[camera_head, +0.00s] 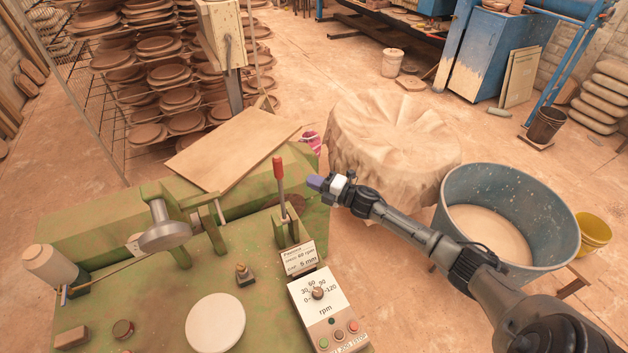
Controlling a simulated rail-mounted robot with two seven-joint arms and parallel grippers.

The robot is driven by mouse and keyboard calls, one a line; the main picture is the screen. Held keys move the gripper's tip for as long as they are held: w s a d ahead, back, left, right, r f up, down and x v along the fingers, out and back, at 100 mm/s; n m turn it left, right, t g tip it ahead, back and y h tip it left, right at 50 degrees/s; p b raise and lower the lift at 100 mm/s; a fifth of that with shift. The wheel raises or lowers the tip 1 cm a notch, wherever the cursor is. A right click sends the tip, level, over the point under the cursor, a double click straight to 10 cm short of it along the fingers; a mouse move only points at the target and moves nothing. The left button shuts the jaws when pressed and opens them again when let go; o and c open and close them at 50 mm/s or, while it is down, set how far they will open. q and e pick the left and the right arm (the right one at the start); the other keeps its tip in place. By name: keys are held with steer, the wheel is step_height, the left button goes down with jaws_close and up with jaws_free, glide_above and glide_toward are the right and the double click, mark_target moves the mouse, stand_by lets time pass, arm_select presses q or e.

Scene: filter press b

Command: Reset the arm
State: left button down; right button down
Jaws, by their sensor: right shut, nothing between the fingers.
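My right arm (413,228) comes in from the lower right and reaches over the right side of the green machine. Its gripper (318,183) is shut and empty, with a bluish tip pointing left. In the picture it sits just right of the red-handled lever (279,185); I cannot tell exactly how far apart they are in depth. The lever stands upright on the green machine table (130,290). My left gripper and left arm are not in view.
A control box (322,312) with a dial and buttons is at the front. A metal roller (165,232) and a white disc (215,323) are on the machine. A large grey tub (510,210) stands right, a cloth-covered round form (390,140) behind.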

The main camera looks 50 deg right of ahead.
stand_by(0.4)
steer(key=d+f+m+g+h, duration=0.1)
steer(key=d+f+m+h, duration=0.1)
steer(key=d+m+h, duration=0.45)
steer(key=s+a+r+m+g+p, duration=0.15)
steer(key=s+a+m+g, duration=0.4)
steer(key=s+a, duration=0.7)
steer(key=s+a+m+g+p, duration=0.2)
steer(key=s+a+m+g, duration=0.35)
steer(key=s+a, duration=0.75)
steer(key=s+a+f+m+g+y+p, duration=0.1)
steer(key=s+a+f, duration=0.3)
steer(key=s+a, duration=0.5)
steer(key=shift+s+f+m+g+y+p, duration=0.4)
steer(key=shift+s+g+y, duration=0.25)
steer(key=shift+s+g, duration=0.1)
